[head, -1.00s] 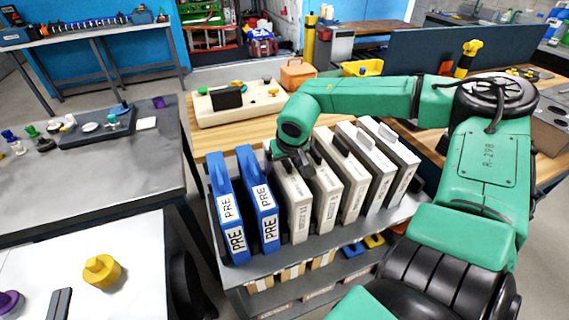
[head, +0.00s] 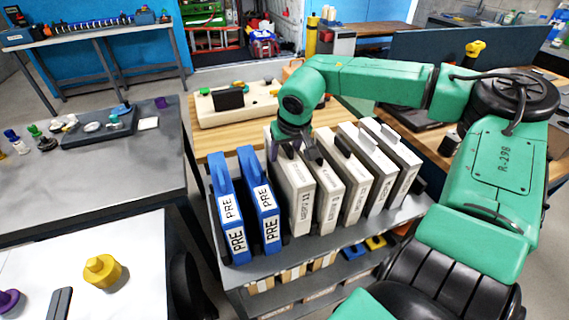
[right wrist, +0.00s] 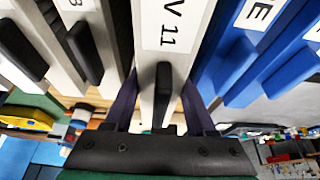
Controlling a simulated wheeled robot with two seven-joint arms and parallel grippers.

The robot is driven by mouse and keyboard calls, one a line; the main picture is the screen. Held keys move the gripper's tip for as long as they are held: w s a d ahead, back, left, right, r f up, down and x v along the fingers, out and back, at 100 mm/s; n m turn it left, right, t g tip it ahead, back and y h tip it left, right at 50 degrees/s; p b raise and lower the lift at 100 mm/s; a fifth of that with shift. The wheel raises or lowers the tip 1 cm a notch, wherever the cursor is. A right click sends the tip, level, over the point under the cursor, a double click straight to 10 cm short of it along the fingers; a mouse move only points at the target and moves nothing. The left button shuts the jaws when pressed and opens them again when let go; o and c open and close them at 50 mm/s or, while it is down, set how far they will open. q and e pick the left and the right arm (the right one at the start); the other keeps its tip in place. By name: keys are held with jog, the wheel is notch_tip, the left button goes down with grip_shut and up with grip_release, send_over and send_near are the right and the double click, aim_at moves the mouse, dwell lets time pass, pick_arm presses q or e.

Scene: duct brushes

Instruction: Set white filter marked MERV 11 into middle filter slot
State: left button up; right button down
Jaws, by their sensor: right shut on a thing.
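The white filter marked MERV 11 (head: 292,195) is upright on or just above the grey cart, right of the blue filters. In the right wrist view the filter (right wrist: 161,25) shows a label ending in "V 11" and a black handle. My right gripper (head: 295,148) is shut on it from above. In the right wrist view its dark fingers (right wrist: 160,102) stand either side of the handle. My left gripper is out of view. I cannot make out the middle filter slot in these frames.
Two blue PRE filters (head: 232,215) stand close on the left, and several other white filters (head: 355,185) close on the right. Behind is a wooden bench with a cream panel (head: 262,108). A grey table (head: 110,175) is at left, with a walkway between.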

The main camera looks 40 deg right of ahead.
notch_tip(320, 180, up, 23)
jog(key=p, duration=0.8)
